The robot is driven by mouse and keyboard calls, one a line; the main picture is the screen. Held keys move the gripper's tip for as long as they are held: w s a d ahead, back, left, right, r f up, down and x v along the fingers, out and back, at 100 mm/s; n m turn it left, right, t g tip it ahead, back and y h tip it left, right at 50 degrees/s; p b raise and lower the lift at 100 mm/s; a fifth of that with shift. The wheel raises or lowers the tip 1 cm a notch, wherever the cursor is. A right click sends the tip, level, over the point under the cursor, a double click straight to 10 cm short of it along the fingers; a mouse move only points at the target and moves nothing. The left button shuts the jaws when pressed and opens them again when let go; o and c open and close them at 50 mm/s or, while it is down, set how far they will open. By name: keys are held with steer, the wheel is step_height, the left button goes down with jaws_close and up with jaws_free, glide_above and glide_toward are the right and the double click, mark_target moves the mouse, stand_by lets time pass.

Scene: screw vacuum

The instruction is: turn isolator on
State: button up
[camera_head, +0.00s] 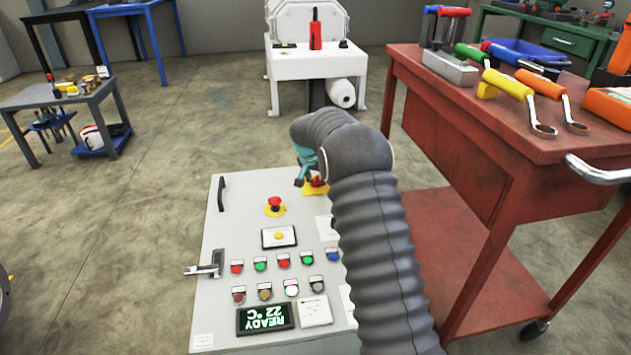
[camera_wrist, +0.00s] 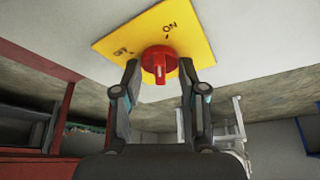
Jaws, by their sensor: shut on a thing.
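The isolator is a red rotary knob (camera_wrist: 160,62) on a yellow plate (camera_wrist: 112,44) marked ON and OFF. In the wrist view, ON is at the top and OFF at the left. My gripper (camera_wrist: 159,72) has one finger on each side of the knob and is shut on it. I cannot tell for sure which mark the knob points to. In the head view, the knob (camera_head: 318,181) shows at the upper right of the grey control panel (camera_head: 235,205), partly hidden by my gripper (camera_head: 307,176) and my arm.
The panel carries a red emergency button (camera_head: 275,204), a lever handle (camera_head: 205,268), several coloured buttons and a display (camera_head: 265,318) reading READY 22 °C. A red tool cart (camera_head: 470,125) stands close on the right.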

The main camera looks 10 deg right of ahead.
steer(key=shift+m+g+h+b, duration=0.4)
steer(key=shift+m+h+b, duration=0.1)
steer(key=shift+m, duration=1)
steer(key=o, duration=1.1)
steer(key=shift+a+r, duration=0.1)
steer(key=v, duration=1.1)
steer(key=shift+a+r, duration=0.15)
steer(key=shift+r, duration=0.2)
